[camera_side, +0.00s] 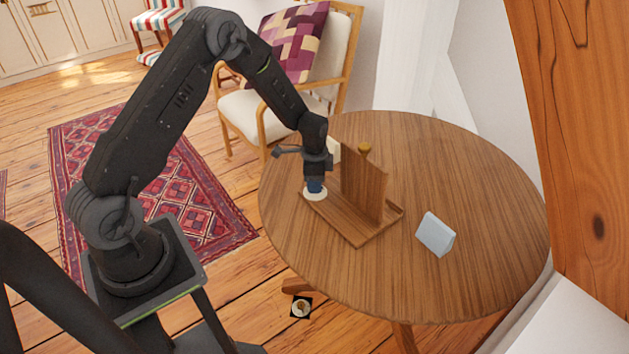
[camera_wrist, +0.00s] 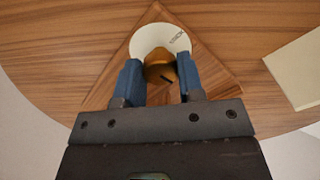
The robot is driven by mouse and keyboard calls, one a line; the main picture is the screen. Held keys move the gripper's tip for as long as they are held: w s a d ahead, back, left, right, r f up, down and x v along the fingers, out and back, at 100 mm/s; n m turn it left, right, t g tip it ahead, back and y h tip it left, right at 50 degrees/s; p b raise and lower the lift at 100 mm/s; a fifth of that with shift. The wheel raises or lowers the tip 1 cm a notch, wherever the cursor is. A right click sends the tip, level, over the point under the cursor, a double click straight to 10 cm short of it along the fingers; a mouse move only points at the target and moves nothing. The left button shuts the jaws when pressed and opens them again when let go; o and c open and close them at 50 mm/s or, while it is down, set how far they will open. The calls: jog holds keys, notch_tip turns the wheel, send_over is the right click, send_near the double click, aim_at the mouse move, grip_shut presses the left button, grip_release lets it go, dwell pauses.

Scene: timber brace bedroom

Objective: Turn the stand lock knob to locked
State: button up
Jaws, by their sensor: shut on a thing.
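The wooden stand (camera_side: 340,224) has a flat base and an upright panel, and it rests on a round table. At the left end of its base is a white disc (camera_side: 309,195), which also shows in the wrist view (camera_wrist: 150,36) with small dark lettering at its right edge, too small to read surely. A golden-brown knob (camera_wrist: 160,72) with a dark pointer mark sits on the disc. The mark slants toward the lower right. My gripper (camera_side: 315,187) points down, its blue fingers on both sides of the knob in the wrist view (camera_wrist: 160,78), shut on it. The side view hides the knob.
The round wooden table (camera_side: 480,200) has clear room at the right and front. A pale blue block (camera_side: 436,234) lies right of the stand. A small brass piece (camera_side: 365,149) tops the upright panel. A pale flat thing (camera_wrist: 298,72) shows at right in the wrist view.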

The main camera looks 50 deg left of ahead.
jog(key=shift+n, duration=0.4)
jog(key=n, duration=0.3)
jog(key=shift+n, duration=0.4)
jog(key=n, duration=0.4)
jog(key=shift+d, duration=0.1)
jog(key=n, duration=0.5)
jog(key=shift+n, duration=1.8)
jog(key=shift+d, duration=0.1)
jog(key=o, duration=0.9)
jog(key=shift+o, duration=0.2)
